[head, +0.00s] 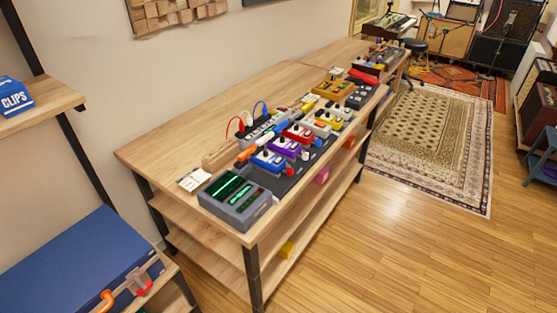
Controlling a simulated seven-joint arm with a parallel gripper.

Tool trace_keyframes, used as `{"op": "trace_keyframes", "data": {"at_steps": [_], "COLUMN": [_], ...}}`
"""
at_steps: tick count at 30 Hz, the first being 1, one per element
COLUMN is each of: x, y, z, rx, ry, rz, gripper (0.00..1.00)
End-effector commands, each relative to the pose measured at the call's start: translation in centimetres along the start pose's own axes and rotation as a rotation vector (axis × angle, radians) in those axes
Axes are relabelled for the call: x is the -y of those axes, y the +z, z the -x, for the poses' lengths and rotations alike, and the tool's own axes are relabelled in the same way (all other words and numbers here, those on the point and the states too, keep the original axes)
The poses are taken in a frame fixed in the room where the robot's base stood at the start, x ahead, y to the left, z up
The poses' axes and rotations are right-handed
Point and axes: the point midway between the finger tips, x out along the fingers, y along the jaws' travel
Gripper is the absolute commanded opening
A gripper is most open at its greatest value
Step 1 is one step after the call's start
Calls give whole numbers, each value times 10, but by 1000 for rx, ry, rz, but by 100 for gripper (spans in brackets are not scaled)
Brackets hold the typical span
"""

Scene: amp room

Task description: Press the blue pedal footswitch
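The blue pedal (270,160) sits in the near row of pedals on the long wooden table, in the head view. It is just beyond the grey box with green displays and just nearer than the purple pedal (285,147). Its top is small in the picture, with dark and light parts that I cannot resolve, so I cannot make out its footswitch clearly. My gripper is not in view, and nothing of mine shows touching the pedal.
The grey box (236,202) with green displays stands at the table's near end. A red pedal (298,134) and several others continue along the row. A blue case (75,262) lies at lower left. The wooden floor (400,255) right of the table is clear.

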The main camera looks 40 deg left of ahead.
Motion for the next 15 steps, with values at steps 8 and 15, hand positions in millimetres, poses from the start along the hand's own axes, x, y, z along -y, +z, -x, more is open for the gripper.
{"op": "trace_keyframes", "data": {"at_steps": [8,15], "x": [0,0], "y": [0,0], "z": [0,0], "rx": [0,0], "ry": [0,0], "rz": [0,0], "gripper": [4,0]}}
